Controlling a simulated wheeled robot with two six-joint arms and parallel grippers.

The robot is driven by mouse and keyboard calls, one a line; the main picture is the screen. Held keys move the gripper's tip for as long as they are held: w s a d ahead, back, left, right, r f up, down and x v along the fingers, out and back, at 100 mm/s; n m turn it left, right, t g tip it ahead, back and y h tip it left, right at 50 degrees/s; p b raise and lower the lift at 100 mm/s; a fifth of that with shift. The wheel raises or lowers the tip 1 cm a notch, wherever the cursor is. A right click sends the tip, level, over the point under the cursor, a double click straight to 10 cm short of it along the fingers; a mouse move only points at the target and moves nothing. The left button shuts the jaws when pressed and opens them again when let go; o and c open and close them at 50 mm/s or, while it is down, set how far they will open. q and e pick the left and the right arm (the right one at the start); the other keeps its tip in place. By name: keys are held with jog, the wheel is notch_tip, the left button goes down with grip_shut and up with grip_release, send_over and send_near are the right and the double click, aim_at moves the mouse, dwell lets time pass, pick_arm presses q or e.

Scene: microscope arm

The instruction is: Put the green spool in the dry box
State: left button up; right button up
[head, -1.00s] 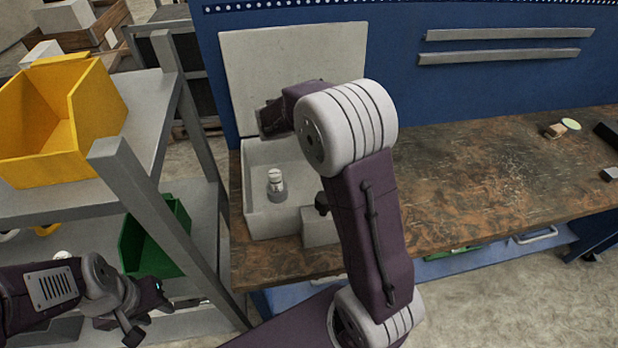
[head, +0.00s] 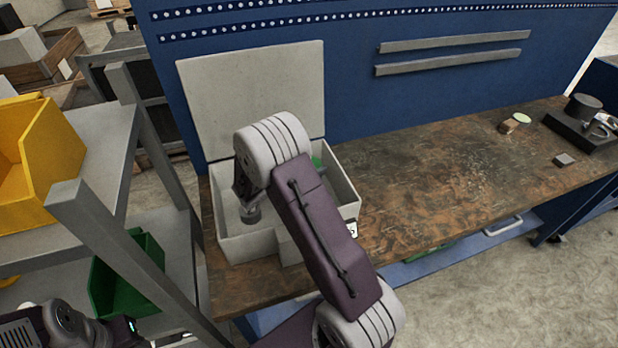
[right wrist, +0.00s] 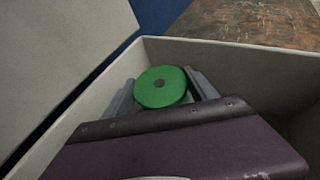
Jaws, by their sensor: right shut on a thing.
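The dry box (head: 235,250) is a pale grey open box on the workbench, with its lid (head: 250,100) standing up behind it. The green spool (right wrist: 153,92) shows in the right wrist view as a flat green disc with a dark centre hole. My right gripper (right wrist: 164,88) is shut on it, inside the box walls. In the head view only a small green bit of the spool (head: 317,162) shows behind my right arm, which hides the right gripper. My left gripper (head: 128,328) is low at the left, its jaws unclear.
A small grey canister (head: 250,213) stands in the left part of the box. A shelf rack (head: 110,245) with yellow (head: 50,150) and green (head: 110,292) bins stands close on the left. The middle of the workbench (head: 430,180) is clear.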

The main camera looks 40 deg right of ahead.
jog(key=shift+f, duration=0.35)
notch_tip(320, 180, down, 3)
jog(key=shift+r, duration=0.1)
jog(key=shift+w+f, duration=0.1)
jog(key=shift+f, duration=0.2)
jog(key=shift+f+b, duration=0.2)
jog(key=shift+b, duration=0.2)
jog(key=o, duration=1.2)
jog(key=shift+c, duration=0.2)
